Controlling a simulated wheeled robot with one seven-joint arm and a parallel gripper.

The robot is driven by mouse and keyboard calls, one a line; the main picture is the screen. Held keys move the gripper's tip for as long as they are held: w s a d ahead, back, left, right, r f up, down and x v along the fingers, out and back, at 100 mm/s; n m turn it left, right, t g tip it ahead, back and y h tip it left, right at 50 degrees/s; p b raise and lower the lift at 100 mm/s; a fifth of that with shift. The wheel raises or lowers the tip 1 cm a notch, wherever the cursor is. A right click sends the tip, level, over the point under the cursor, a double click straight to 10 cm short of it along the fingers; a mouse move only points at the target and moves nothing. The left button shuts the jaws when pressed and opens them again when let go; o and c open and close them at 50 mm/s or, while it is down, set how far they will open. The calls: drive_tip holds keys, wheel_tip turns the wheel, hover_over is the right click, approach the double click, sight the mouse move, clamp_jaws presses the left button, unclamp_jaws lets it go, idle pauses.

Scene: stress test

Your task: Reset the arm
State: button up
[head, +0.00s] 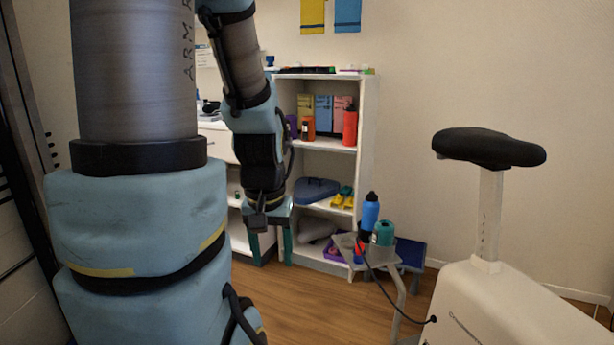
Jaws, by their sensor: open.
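My arm hangs down in the left half of the head view, with a large grey and light blue section close to the camera. My gripper (272,249) points down in front of the white shelf unit. Its two teal fingers are apart, and I see nothing between them but the background. The gripper is above the wood floor and appears clear of the things around it.
A white shelf unit (368,120) with bottles and boxes stands behind my gripper. A small grey table (347,243) holding a blue bottle (369,214) is right of it. An exercise bike (490,300) with a black saddle (488,148) fills the right. Some wood floor (325,310) is open between.

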wheel_tip(320, 180, up, 16)
drive_tip(key=p, duration=1.3)
drive_tip(key=shift+p, duration=0.3)
